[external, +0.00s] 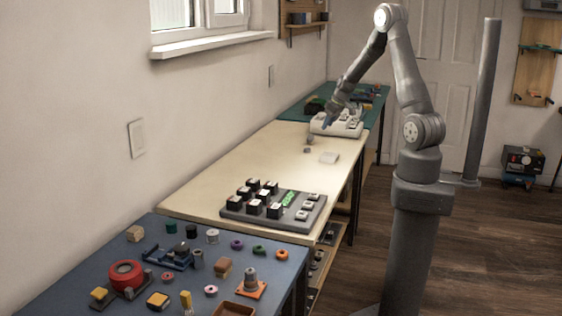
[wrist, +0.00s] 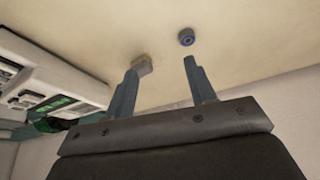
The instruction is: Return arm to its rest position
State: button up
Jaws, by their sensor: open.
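My gripper (wrist: 160,78) fills the lower middle of the wrist view, with its two blue-grey fingers apart and nothing between them. In the external view my gripper (external: 328,122) hangs over the far part of the cream table, close to a white device with dark parts (external: 340,124). That device also shows at the left edge of the wrist view (wrist: 45,75). My arm reaches up from its column at the right and bends down to the table.
A small grey cylinder (external: 308,149) and a pale flat block (external: 329,157) lie on the cream table (external: 225,183). A grey board with black modules (external: 272,206) stands nearer. A blue table (external: 75,259) in front holds several loose parts. A green mat (external: 292,110) lies at the back.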

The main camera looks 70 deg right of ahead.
jog(key=w+a+n+y, duration=0.1)
jog(key=w+a+n, duration=0.2)
jog(key=w+a, duration=0.5)
jog(key=w+a+n+y, duration=0.1)
jog(key=w+a+n, duration=0.2)
jog(key=w+a, duration=0.6)
jog(key=w+a+n+y, duration=0.1)
jog(key=w+a, duration=0.8)
jog(key=a, duration=1.3)
jog(key=shift+w+n+g+y, duration=0.25)
jog(key=shift+n+g+y, duration=0.05)
jog(key=shift+n, duration=0.6)
jog(key=shift+o, duration=0.4)
jog(key=shift+r, duration=0.15)
